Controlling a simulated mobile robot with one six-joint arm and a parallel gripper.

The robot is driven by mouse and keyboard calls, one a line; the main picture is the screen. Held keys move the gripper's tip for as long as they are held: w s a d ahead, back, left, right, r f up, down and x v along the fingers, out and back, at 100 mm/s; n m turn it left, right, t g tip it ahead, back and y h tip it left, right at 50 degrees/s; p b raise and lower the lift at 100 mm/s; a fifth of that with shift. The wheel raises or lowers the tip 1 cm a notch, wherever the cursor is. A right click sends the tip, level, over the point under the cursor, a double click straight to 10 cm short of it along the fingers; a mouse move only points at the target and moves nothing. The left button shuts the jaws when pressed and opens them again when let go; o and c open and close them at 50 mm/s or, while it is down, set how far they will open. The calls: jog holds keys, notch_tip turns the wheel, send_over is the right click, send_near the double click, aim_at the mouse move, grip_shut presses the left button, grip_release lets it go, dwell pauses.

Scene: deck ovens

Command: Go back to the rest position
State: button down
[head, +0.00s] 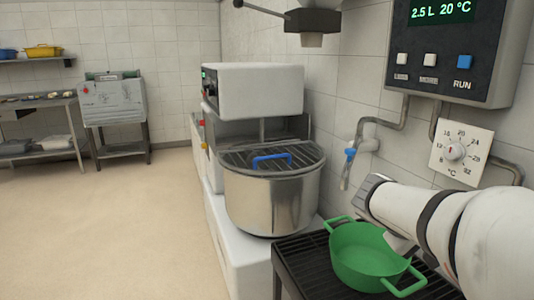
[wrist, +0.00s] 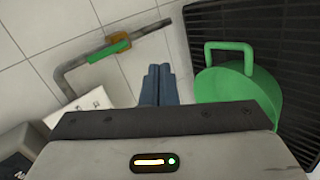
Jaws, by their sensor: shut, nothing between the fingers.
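My gripper (wrist: 160,70) shows in the wrist view as two blue-grey fingers side by side. They are shut with nothing between them. Beyond the fingers is the tiled wall, with a green tub to their right. My white arm reaches in from the right in the head view, above the tub's right side; I cannot make out the fingertips there. The green tub (head: 361,254) has two loop handles and stands on a black slatted stand (head: 293,263). The tub also shows in the wrist view (wrist: 232,86), apart from the fingers.
A steel mixer bowl (head: 262,205) with a grille lid and blue handle stands left of the tub. A water pipe (head: 346,175), a dial plate (head: 456,151) and a control panel (head: 446,62) are on the wall. The floor (head: 110,220) at left is clear.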

jog(key=s+a+r+y+p, duration=0.3)
jog(key=s+a+y+p, duration=0.2)
jog(key=a+p, duration=0.3)
jog(key=s+a+r+m+y+p, duration=0.1)
jog(key=s+a+r+y+p, duration=0.3)
jog(key=a+p, duration=0.4)
jog(key=s+a+y, duration=0.1)
jog(key=s+a, duration=0.1)
jog(key=shift+s+a+m, duration=0.15)
jog(key=shift+a+m, duration=0.15)
jog(key=c, duration=2.1)
grip_release()
